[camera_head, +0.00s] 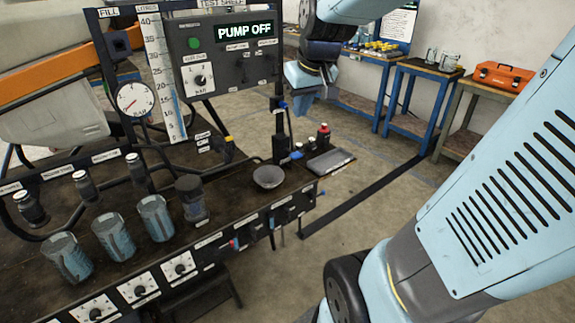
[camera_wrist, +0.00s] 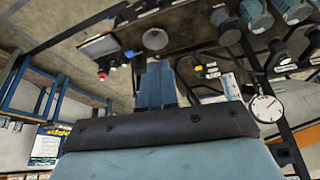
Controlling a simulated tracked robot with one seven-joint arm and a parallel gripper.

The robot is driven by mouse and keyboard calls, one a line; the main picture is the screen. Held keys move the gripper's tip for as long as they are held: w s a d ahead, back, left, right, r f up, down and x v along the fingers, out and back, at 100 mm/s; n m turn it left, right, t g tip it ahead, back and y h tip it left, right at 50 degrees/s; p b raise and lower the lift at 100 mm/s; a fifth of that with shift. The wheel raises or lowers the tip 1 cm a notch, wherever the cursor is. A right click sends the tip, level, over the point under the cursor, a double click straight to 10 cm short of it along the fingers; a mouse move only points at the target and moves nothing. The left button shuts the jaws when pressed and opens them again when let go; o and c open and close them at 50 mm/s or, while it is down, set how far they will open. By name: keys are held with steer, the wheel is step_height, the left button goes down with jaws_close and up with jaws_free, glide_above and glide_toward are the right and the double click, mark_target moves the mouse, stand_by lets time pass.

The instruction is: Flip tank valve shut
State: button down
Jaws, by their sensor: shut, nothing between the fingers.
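My gripper (camera_head: 300,85) is shut and empty, high at the right end of the test bench, beside the control panel. In the wrist view its closed fingers (camera_wrist: 156,70) point toward the bench. A dark vertical pipe (camera_head: 279,125) with a small blue part (camera_head: 283,105) stands just below and left of my gripper; I cannot tell for sure whether this is the tank valve. My gripper appears apart from it. A white tank-like body (camera_head: 50,112) with an orange beam (camera_head: 70,72) is at the left. The wrist view is upside down, and the fingers hide part of the bench.
The control panel (camera_head: 225,55) reads PUMP OFF. A round gauge (camera_head: 136,98) and litre scale (camera_head: 165,80) stand left of it. Several blue beakers (camera_head: 113,236), a grey bowl (camera_head: 268,177) and a tray (camera_head: 330,161) are on the bench. Side tables (camera_head: 412,95) line the wall.

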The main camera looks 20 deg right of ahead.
steer(key=w+d+f+n+g, duration=0.1)
steer(key=w+d+f, duration=0.55)
steer(key=w, duration=0.25)
steer(key=w+d+f, duration=0.5)
steer(key=w+f, duration=0.3)
steer(key=w, duration=0.1)
steer(key=w+d+f, duration=0.2)
steer(key=d+f, duration=0.2)
steer(key=f, duration=0.4)
steer(key=w+d+f+g, duration=0.1)
steer(key=d+f, duration=0.3)
steer(key=f, duration=0.4)
steer(key=w+d+f+n, duration=0.1)
steer(key=w+d+f, duration=0.2)
steer(key=f, duration=0.6)
steer(key=shift+d+g, duration=0.3)
steer(key=shift+d, duration=0.65)
steer(key=shift+f, duration=0.2)
step_height(320, 180, down, 14)
steer(key=w, duration=0.2)
steer(key=shift+w+a+r, duration=0.25)
steer(key=shift+w+a, duration=0.1)
steer(key=shift+w, duration=0.05)
